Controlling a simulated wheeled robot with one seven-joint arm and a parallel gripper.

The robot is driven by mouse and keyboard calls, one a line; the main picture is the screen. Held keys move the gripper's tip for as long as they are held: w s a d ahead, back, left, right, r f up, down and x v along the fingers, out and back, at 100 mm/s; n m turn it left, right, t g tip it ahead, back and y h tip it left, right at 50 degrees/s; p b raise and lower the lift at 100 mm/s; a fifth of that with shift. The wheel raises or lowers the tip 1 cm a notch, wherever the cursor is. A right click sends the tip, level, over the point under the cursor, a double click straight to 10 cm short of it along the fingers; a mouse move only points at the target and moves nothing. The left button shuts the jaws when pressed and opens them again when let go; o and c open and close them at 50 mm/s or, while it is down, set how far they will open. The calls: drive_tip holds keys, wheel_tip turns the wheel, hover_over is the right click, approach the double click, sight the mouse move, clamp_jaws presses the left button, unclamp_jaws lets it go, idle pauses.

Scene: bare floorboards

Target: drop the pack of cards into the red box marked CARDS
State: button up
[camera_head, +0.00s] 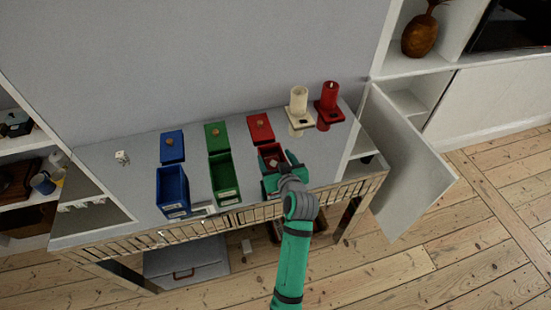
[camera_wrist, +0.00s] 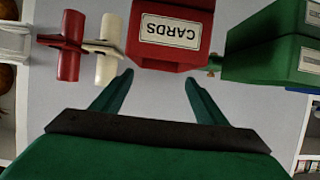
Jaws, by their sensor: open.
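The red box (camera_head: 266,150) stands open on the table, the rightmost of the row of boxes. In the wrist view the red box (camera_wrist: 172,35) shows its CARDS label just beyond my fingertips. My gripper (camera_head: 280,172) is at the front of the red box and hides part of it. In the wrist view my gripper (camera_wrist: 158,80) has its two fingers spread, with nothing visible between them. I cannot make out the pack of cards in either view; the inside of the red box is mostly hidden.
A green box (camera_head: 224,180) and a blue box (camera_head: 172,190) stand to the left, with lids behind. An open cabinet door (camera_head: 405,165) juts out at the right.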

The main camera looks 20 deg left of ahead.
drive_tip(key=v, duration=1)
drive_tip(key=shift+s+d+r, duration=0.15)
drive_tip(key=shift+s+d, duration=0.05)
drive_tip(key=shift+s, duration=0.05)
drive_tip(key=shift+d, duration=0.1)
drive_tip(key=s+d+f+m+t+h, duration=0.1)
drive_tip(key=s+d+f+m+h, duration=0.2)
drive_tip(key=s+d+f, duration=0.35)
drive_tip(key=s+d+f+m+t+h, duration=0.1)
drive_tip(key=s+d+f+m+h, duration=0.25)
drive_tip(key=s, duration=0.65)
drive_tip(key=s+d+r+t, duration=0.1)
drive_tip(key=s+r, duration=0.1)
drive_tip(key=s, duration=0.7)
drive_tip(key=s+d+r+t+h, duration=0.1)
drive_tip(key=s+d+r, duration=0.1)
drive_tip(key=s, duration=0.7)
drive_tip(key=shift+s+r, duration=0.2)
drive_tip(key=shift+s, duration=0.15)
